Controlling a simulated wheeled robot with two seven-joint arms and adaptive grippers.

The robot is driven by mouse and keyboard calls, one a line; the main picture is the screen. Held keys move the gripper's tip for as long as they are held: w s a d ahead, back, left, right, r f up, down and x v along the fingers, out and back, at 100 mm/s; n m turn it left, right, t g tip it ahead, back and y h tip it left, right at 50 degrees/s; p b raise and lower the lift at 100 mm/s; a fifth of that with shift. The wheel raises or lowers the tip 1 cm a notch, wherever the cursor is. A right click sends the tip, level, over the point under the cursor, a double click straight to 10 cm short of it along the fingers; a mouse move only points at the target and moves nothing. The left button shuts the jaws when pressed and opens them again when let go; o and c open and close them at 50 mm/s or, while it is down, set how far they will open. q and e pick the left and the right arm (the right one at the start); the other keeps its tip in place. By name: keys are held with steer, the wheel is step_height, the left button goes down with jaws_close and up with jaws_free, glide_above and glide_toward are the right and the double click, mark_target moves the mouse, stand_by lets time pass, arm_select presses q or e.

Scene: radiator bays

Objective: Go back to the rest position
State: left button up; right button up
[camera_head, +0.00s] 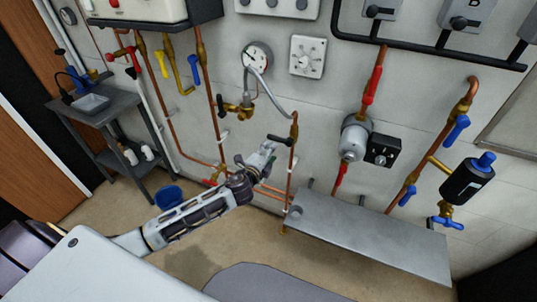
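My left arm reaches in from the lower left, and its gripper (263,156) is in front of the wall, beside a vertical copper pipe (293,150). The gripper is small and seen at an angle, so I cannot tell whether its fingers are open or shut, or whether it touches the pipe. A dark lever-like shape shows just above the fingertips. My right gripper is not in view.
A pressure gauge (257,56) and brass valve (240,108) are above the gripper. A grey side table (105,110) and blue bucket (169,196) are at left. Some floor is clear.

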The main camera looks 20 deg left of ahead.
arm_select(q)
steer(key=shift+s, duration=0.3)
stand_by(0.6)
